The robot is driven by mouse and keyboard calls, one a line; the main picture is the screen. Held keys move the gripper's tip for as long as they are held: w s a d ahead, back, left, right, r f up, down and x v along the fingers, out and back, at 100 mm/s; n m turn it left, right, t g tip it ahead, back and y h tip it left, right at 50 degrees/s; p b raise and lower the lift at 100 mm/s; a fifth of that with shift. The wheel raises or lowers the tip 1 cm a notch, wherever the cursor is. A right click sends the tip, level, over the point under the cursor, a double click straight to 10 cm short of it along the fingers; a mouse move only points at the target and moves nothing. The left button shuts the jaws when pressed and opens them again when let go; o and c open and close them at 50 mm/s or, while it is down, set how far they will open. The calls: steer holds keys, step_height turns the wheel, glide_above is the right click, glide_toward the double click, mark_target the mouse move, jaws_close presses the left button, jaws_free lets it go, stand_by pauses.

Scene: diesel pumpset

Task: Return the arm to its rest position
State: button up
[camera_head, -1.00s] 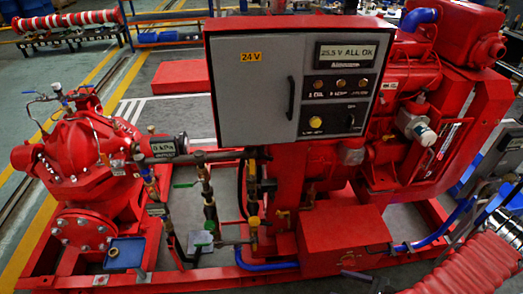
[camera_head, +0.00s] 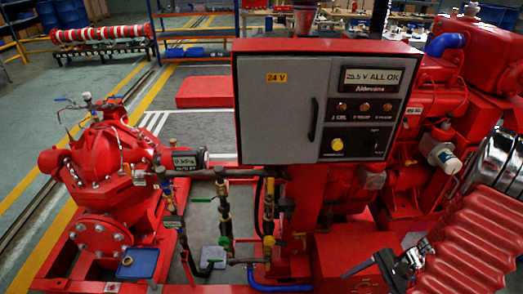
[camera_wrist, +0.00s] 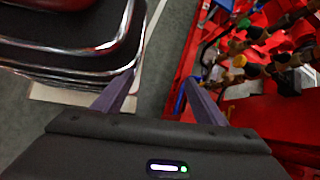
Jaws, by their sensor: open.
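My gripper (camera_head: 368,266) is at the lower right of the head view, at the end of my red ribbed arm sleeve. It is in front of the pumpset's lower red box (camera_head: 350,255), with nothing seen between its fingers. In the wrist view my gripper (camera_wrist: 160,92) shows two separated dark fingers. Between them are grey floor and the red frame edge (camera_wrist: 182,62). The arm is bent, and part of it lies outside the head view.
The grey control panel (camera_head: 318,105) reads 25.5 V ALL OK. The red pump (camera_head: 98,155) stands at left, with valves and pipes (camera_head: 222,225) in between. The red engine (camera_head: 415,130) is behind my arm. Clear floor (camera_head: 60,120) lies at far left.

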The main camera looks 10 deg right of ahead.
steer(key=a+r+n+t+h, duration=0.1)
steer(key=a+r+n, duration=0.4)
steer(key=r, duration=0.6)
steer(key=w+a+r+n+t+h, duration=0.1)
steer(key=a+r+n+h, duration=0.3)
steer(key=a+r, duration=0.5)
steer(key=w+a+r+n+t+h, duration=0.1)
steer(key=a+r+n+h, duration=0.2)
steer(key=a+r+n, duration=0.5)
step_height(320, 180, up, 5)
steer(key=shift+f+t, duration=0.1)
steer(key=shift+t, duration=0.3)
stand_by(1.2)
